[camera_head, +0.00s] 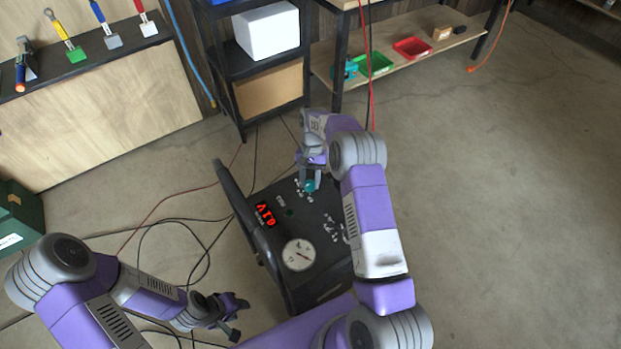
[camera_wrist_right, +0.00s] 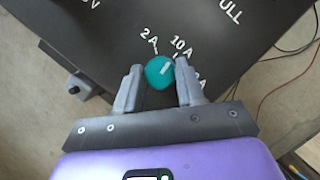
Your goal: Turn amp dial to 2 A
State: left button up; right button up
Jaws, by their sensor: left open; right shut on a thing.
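The amp dial is a round teal knob (camera_wrist_right: 160,72) on the dark top panel of the charger cart (camera_head: 270,222). Its white pointer mark slants up and right in the right wrist view, toward the 10 A label (camera_wrist_right: 181,47) rather than the 2 A label (camera_wrist_right: 149,37). A third label at the right is partly hidden by a finger. My right gripper (camera_wrist_right: 160,88) is shut on the knob, one finger on each side; it also shows in the head view (camera_head: 309,184). My left gripper (camera_head: 236,314) is open and empty, left of the cart.
Cables lie on the floor to the left. A black shelf (camera_head: 262,65) stands behind; the floor at right is clear.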

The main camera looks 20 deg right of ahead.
jog(key=n+h, duration=0.1)
jog(key=n, duration=0.1)
jog(key=n+h, duration=0.1)
jog(key=n, duration=0.2)
jog(key=shift+w+a+n, duration=0.1)
jog(key=shift+n, duration=0.2)
jog(key=shift+a+n+h+p, duration=0.1)
jog(key=shift+n+h+p, duration=0.6)
jog(key=shift+n, duration=1.4)
jog(key=o, duration=1)
jog(key=shift+r, duration=0.1)
jog(key=p+v, duration=0.1)
jog(key=v, duration=0.6)
jog(key=shift+w+a+r, duration=0.1)
jog(key=shift+w+a, duration=0.05)
jog(key=shift+a, duration=0.05)
